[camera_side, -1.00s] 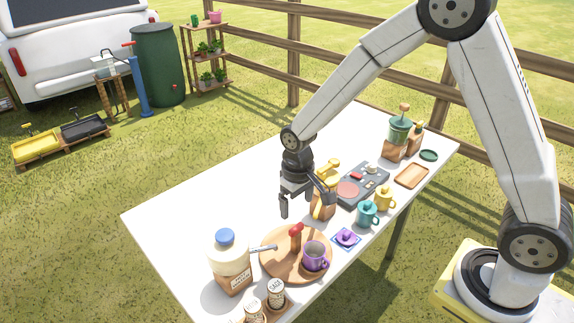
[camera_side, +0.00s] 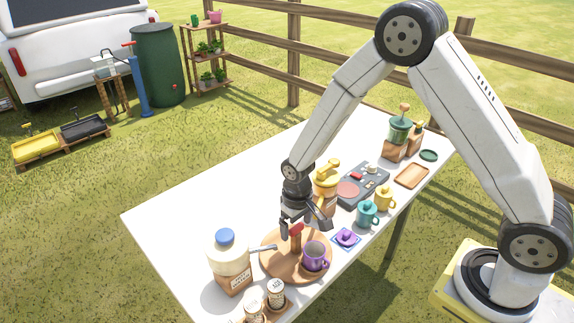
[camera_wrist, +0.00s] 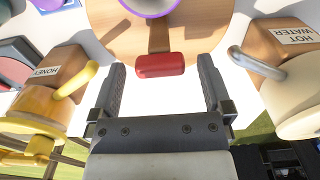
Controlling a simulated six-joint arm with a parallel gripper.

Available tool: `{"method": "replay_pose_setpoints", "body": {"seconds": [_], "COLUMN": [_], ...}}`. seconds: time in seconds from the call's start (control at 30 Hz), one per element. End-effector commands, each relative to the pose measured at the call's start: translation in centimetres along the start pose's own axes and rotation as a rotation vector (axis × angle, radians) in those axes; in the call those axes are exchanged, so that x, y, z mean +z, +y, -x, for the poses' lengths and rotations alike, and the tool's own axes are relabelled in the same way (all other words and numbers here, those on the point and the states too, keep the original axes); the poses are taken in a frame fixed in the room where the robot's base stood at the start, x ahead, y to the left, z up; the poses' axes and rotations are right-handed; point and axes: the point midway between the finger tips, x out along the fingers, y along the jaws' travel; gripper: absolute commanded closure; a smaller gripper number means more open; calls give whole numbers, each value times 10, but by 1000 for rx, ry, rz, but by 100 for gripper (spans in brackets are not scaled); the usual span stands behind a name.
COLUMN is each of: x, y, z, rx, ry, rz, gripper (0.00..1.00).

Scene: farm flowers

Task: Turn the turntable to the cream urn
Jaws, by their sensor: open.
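The wooden turntable (camera_side: 275,262) lies on the white table with a purple mug (camera_side: 314,254) on its right side; in the wrist view its disc (camera_wrist: 205,30) fills the top middle. A wooden post with a red handle (camera_side: 296,229) stands at its far edge; the red handle (camera_wrist: 160,65) also shows in the wrist view. The cream urn (camera_side: 230,258), with a blue lid, a HOT WATER label and a grey spout, stands left of the turntable. My gripper (camera_side: 305,222) is open above the turntable's far edge, its fingers (camera_wrist: 163,75) on either side of the red handle, apart from it.
The yellow honey dispenser (camera_side: 327,180) stands close behind my gripper. A purple lid on a blue coaster (camera_side: 346,238), a teal mug (camera_side: 366,213) and a yellow mug (camera_side: 385,198) stand to the right. Shaker jars (camera_side: 276,292) stand at the front. The table's left part is clear.

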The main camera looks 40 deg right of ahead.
Motion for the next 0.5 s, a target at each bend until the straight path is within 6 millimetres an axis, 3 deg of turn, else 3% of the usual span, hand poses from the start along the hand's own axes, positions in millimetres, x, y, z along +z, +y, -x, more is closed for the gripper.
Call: {"method": "replay_pose_setpoints", "body": {"seconds": [0.23,0.5], "x": [0,0], "y": [0,0], "z": [0,0], "rx": [0,0], "ry": [0,0], "rz": [0,0], "gripper": [3,89]}}
